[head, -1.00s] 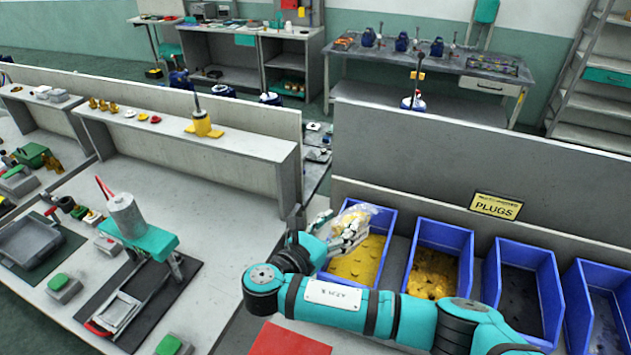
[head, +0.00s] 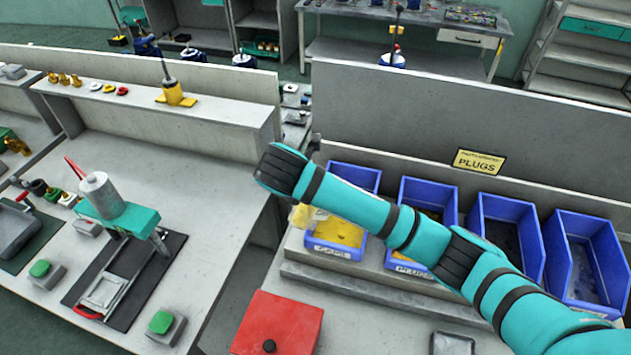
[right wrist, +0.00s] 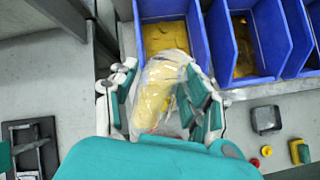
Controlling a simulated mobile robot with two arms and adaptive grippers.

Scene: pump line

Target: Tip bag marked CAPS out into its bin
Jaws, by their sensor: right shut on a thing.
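My right gripper (right wrist: 165,98) is shut on a clear bag (right wrist: 158,85) with yellow contents. No marking can be read on the bag. In the wrist view the bag's far end overlaps the near edge of a blue bin (right wrist: 140,10) holding yellow pieces. In the head view that bin (head: 360,177) is labelled CAPS on its front, and my right arm crosses over it. A pale yellow part of the bag (head: 299,215) shows below the arm at the bin's left front corner. The arm hides the gripper there. My left gripper is not in view.
A blue PLUGS bin (head: 448,196) stands to the right of the CAPS bin, then two darker-filled blue bins. A grey wall (head: 440,110) rises behind them. A red box (head: 277,325) sits in front. A bench with a pump fixture (head: 115,205) is at left.

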